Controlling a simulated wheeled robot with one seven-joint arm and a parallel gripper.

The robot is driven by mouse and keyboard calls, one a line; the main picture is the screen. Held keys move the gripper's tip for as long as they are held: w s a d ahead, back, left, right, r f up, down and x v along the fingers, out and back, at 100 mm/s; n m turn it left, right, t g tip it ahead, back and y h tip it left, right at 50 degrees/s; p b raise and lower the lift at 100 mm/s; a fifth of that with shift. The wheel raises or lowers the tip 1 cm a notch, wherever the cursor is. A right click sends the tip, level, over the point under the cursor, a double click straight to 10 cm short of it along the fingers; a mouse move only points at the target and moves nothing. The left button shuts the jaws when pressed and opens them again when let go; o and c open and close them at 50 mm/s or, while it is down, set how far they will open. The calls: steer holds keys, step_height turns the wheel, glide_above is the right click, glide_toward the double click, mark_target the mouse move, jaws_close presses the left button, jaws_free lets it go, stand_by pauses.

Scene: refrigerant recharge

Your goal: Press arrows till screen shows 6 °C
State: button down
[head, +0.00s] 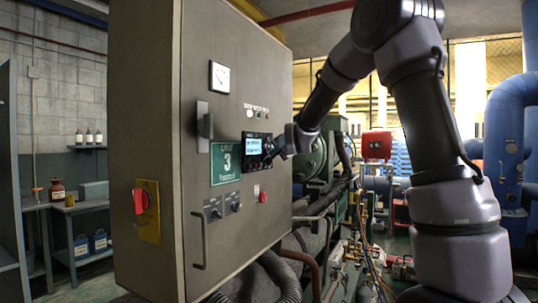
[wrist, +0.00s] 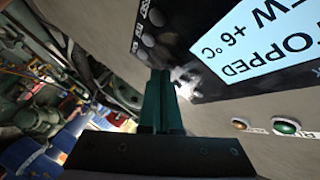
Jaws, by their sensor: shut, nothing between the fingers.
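The controller (head: 255,150) is a dark panel with a lit screen on the grey cabinet door. In the wrist view the screen (wrist: 262,48) appears upside down and partly cut off; it reads "...OPPED" and "...W +6 °C". Small round buttons (wrist: 152,40) lie beside the screen. My gripper (wrist: 163,78) is shut and empty, its green fingertips at the panel near the small keys. Whether they touch a key I cannot tell; the fingers hide part of that area. In the head view my gripper (head: 277,149) is at the controller's right side.
A green sign with a 3 (head: 226,162) is left of the controller. A door handle (head: 203,240), a red-and-yellow switch (head: 146,208) and a red button (head: 263,197) are lower. An amber lamp (wrist: 240,124) and green lamp (wrist: 287,127) are near the screen. Pipes crowd the right.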

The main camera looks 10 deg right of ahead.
steer(key=shift+s+d, duration=0.1)
steer(key=shift+d, duration=0.05)
steer(key=shift+s+d, duration=0.35)
steer(key=shift+d, duration=0.05)
steer(key=shift+d, duration=0.1)
steer(key=s+d, duration=0.1)
steer(key=d, duration=0.1)
steer(key=s+d, duration=0.2)
stand_by(0.6)
stand_by(0.5)
